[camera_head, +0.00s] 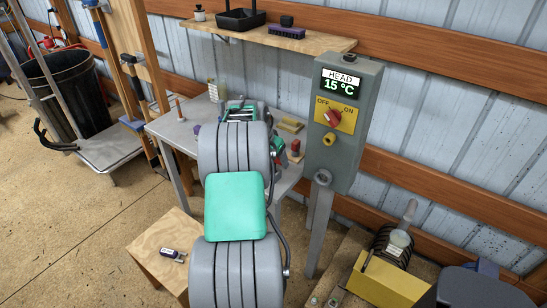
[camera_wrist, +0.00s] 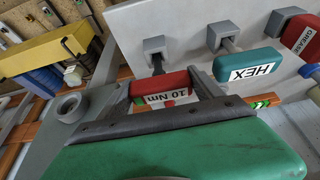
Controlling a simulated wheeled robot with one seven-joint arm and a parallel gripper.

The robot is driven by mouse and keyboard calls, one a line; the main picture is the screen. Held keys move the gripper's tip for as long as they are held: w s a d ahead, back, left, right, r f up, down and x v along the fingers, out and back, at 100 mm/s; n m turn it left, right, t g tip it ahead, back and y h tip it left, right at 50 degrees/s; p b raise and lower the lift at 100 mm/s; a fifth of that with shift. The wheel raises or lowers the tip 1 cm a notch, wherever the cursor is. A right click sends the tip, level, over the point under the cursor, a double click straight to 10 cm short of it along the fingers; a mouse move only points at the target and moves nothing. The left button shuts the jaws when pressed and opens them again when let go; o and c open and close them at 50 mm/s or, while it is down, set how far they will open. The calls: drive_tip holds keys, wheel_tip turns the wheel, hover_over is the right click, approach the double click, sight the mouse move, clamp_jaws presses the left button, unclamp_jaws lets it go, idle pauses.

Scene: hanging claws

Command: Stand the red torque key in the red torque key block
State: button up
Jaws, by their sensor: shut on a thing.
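The red torque key (camera_wrist: 174,82), marked "10 Nm", shows in the wrist view between the two grey fingers of my gripper (camera_wrist: 163,88). The gripper is shut on its red handle. A dark shaft runs from the handle towards a grey block (camera_wrist: 154,44) on the grey surface. The shaft's end meets or overlaps the block in this view; I cannot tell whether it is inside or how deep. No colour mark shows on that block. In the head view my arm hides most of the gripper, and I cannot make out the held key there.
A teal key (camera_wrist: 248,66) marked "HEX" and a red one (camera_wrist: 300,35) marked "GREASE" stand in grey blocks beside the held key. In the head view, the grey table (camera_head: 172,122) lies behind my arm, with the control box (camera_head: 342,125) to its right and a wooden stool (camera_head: 152,250) at front left.

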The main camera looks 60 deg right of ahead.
drive_tip(key=shift+f, duration=0.45)
drive_tip(key=o, duration=2.1)
drive_tip(key=shift+o, duration=0.2)
